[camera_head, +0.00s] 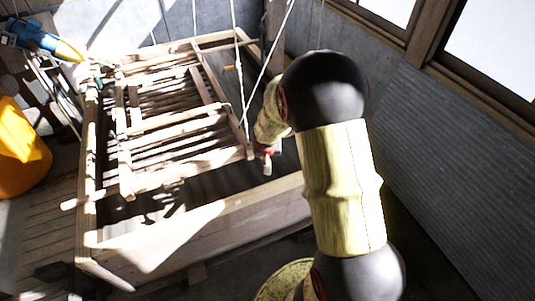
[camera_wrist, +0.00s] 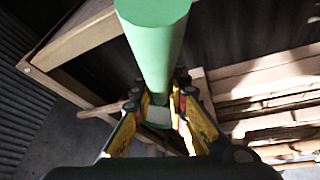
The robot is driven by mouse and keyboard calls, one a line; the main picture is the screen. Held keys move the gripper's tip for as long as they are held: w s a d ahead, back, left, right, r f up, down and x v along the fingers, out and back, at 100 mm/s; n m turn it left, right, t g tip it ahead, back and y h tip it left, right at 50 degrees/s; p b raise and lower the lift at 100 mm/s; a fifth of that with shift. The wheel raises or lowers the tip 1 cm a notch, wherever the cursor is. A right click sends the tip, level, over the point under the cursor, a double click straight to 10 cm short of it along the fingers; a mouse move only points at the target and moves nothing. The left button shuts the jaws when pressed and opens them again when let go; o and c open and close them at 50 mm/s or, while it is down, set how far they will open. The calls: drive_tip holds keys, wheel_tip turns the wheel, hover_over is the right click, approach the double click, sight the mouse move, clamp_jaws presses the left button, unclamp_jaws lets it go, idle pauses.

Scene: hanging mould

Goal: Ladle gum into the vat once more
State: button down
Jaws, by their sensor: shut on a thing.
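The wooden vat (camera_head: 200,235) fills the left and middle of the head view, with dark contents. The slatted wooden mould (camera_head: 172,122) hangs on white ropes over it. My gripper (camera_wrist: 162,110) is shut on a thick green cylinder (camera_wrist: 157,45), which points toward the top of the wrist view. I cannot tell whether this is the ladle's handle; no ladle bowl shows. In the head view my gripper (camera_head: 267,155) is small and partly behind my arm, by the vat's right side near the mould's corner. I cannot pick out the gum.
A yellow-orange tub (camera_head: 20,150) stands at the far left. A blue and yellow object (camera_head: 45,40) is at the top left. The taut ropes (camera_head: 238,75) rise near my arm. A corrugated wall (camera_head: 445,160) and windows close off the right side.

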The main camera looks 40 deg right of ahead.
drive_tip(key=shift+s+d+r+m+t+y+p, duration=0.15)
drive_tip(key=shift+r+t+y+p, duration=0.2)
drive_tip(key=shift+p, duration=1.85)
drive_tip(key=shift+d+r+m+t+y+p, duration=0.2)
drive_tip(key=shift+t+y+p, duration=0.25)
drive_tip(key=shift+p, duration=1.75)
drive_tip(key=shift+a+p, duration=0.1)
drive_tip(key=shift+p, duration=0.25)
drive_tip(key=s+d+f+m+t+y+b, duration=0.2)
drive_tip(key=s+d+f+m+t+y, duration=0.1)
drive_tip(key=t+y, duration=0.5)
drive_tip(key=shift+s+d+f+m+t+y+b, duration=0.4)
drive_tip(key=shift+d+t, duration=0.2)
drive_tip(key=shift+t, duration=0.5)
drive_tip(key=shift+d, duration=0.1)
